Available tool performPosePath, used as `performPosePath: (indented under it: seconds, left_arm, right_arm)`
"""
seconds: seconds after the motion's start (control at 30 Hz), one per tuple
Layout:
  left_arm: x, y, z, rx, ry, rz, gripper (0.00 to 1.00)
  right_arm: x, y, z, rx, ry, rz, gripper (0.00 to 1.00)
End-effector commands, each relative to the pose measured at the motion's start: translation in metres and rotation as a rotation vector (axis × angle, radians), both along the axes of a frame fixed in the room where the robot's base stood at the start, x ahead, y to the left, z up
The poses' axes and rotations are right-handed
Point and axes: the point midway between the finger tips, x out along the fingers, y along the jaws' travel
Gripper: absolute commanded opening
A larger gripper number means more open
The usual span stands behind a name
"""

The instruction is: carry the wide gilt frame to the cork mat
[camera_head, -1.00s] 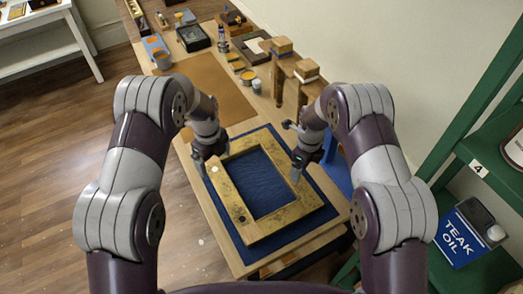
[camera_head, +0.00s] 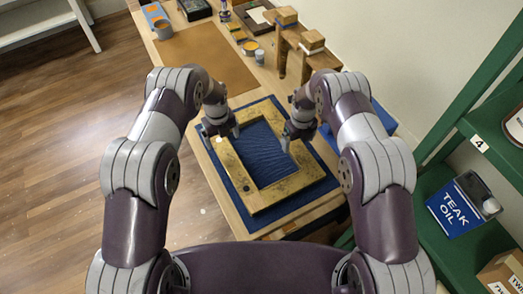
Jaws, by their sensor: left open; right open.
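The wide gilt frame (camera_head: 235,178) lies flat on a dark blue cloth or pad (camera_head: 254,226) near the bench's front end, with blue showing through its opening. The cork mat (camera_head: 207,60) is a bare tan rectangle farther back on the bench. My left gripper (camera_head: 224,130) is open at the frame's far left corner. My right gripper (camera_head: 293,139) is open at the frame's right rail. Each gripper hides part of the rail beneath it. I cannot tell whether the fingers touch or straddle the rails.
Wooden blocks on posts (camera_head: 308,42) stand on the bench's right side, near small tins (camera_head: 259,56). A green shelf (camera_head: 440,185) with a teak oil can (camera_head: 462,205) is at the right.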

Motion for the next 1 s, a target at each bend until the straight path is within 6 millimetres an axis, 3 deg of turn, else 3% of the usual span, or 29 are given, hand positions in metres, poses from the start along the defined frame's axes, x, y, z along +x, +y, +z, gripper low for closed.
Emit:
performPosePath:
  seconds: [0.1, 0.3, 0.7, 0.73, 0.77, 1.0]
  left_arm:
    - [-0.001, 0.000, -0.023, 0.000, 0.002, 0.000, 0.94]
    - [0.000, 0.000, -0.049, 0.000, 0.001, 0.000, 0.94]
    - [0.000, 0.000, -0.057, 0.000, 0.000, 0.000, 0.94]
    - [0.000, 0.000, -0.056, 0.000, 0.000, 0.000, 0.90]
    - [0.000, 0.000, -0.056, 0.000, 0.000, 0.000, 0.81]
    - [0.000, 0.000, -0.056, 0.000, 0.000, 0.000, 0.06]
  right_arm:
    - [0.000, 0.000, -0.014, 0.000, 0.000, 0.000, 0.94]
    - [0.000, 0.000, -0.029, 0.000, 0.000, 0.000, 0.94]
    - [0.000, 0.000, -0.034, 0.000, 0.000, 0.000, 0.94]
    - [0.000, 0.000, -0.034, 0.000, 0.000, 0.000, 0.90]
    - [0.000, 0.000, -0.033, 0.000, 0.000, 0.000, 0.81]
    - [0.000, 0.000, -0.033, 0.000, 0.000, 0.000, 0.06]
